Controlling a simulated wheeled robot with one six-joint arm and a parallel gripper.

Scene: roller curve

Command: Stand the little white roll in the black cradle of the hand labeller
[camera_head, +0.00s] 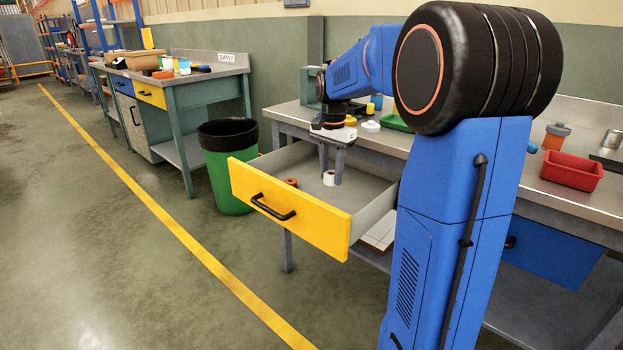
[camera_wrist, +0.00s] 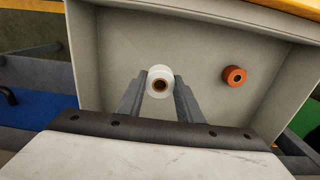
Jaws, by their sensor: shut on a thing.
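The little white roll (camera_wrist: 160,82) is between the fingertips of my gripper (camera_wrist: 160,90) in the wrist view, its brown core facing the camera. My gripper is shut on it, inside the open drawer. In the head view the white roll (camera_head: 329,178) shows at the fingertips of my gripper (camera_head: 331,177), low in the drawer. I cannot tell whether the roll touches the drawer floor. I cannot make out the hand labeller or its black cradle for certain in either view.
The yellow-fronted drawer (camera_head: 285,215) stands pulled out from the workbench, its walls around my gripper. An orange-brown roll (camera_wrist: 234,76) lies to the right in the wrist view. A red bin (camera_head: 572,170) stands on the bench (camera_head: 520,190). A green bin with a black rim (camera_head: 228,160) stands left.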

